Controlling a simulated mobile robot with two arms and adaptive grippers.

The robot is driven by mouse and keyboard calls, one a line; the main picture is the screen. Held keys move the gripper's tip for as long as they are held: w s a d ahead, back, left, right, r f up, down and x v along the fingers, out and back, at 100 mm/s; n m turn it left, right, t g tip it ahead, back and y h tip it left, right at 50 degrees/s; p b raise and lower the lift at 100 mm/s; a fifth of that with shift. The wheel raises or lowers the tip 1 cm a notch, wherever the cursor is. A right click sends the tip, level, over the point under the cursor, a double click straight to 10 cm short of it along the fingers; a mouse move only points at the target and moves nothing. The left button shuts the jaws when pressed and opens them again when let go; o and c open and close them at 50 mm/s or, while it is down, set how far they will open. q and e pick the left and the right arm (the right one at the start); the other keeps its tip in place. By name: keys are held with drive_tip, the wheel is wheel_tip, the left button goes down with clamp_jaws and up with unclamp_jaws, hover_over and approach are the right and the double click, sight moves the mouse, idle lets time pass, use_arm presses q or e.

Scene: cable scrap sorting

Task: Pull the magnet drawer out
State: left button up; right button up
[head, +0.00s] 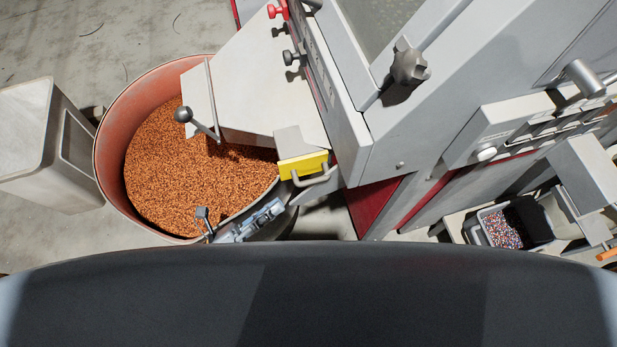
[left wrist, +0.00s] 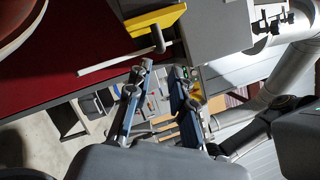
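The magnet drawer (head: 303,165) shows as a yellow front with a grey bar handle (head: 318,178), low on the grey machine beside the copper-filled drum. In the left wrist view its yellow front (left wrist: 156,20) is at the top, with part of the handle near it. My left gripper (head: 255,219) is just below and left of the handle in the head view, at the drum's near rim, apart from the handle. In the left wrist view my left gripper (left wrist: 162,76) has its two fingers spread with nothing held between them. My right gripper is not in view.
The red drum (head: 105,150) of copper granules stands left of the drawer, under a grey chute (head: 245,90). A grey bin (head: 25,130) stands at the far left. A dark tray (head: 533,222) with coloured granules is at the right. Bare floor shows at the upper left.

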sight(309, 181)
use_arm(q)
drive_tip(key=p+x, duration=0.1)
drive_tip(key=x, duration=0.9)
drive_tip(key=shift+w+d+p, duration=0.1)
drive_tip(key=shift+p, duration=0.25)
clamp_jaws()
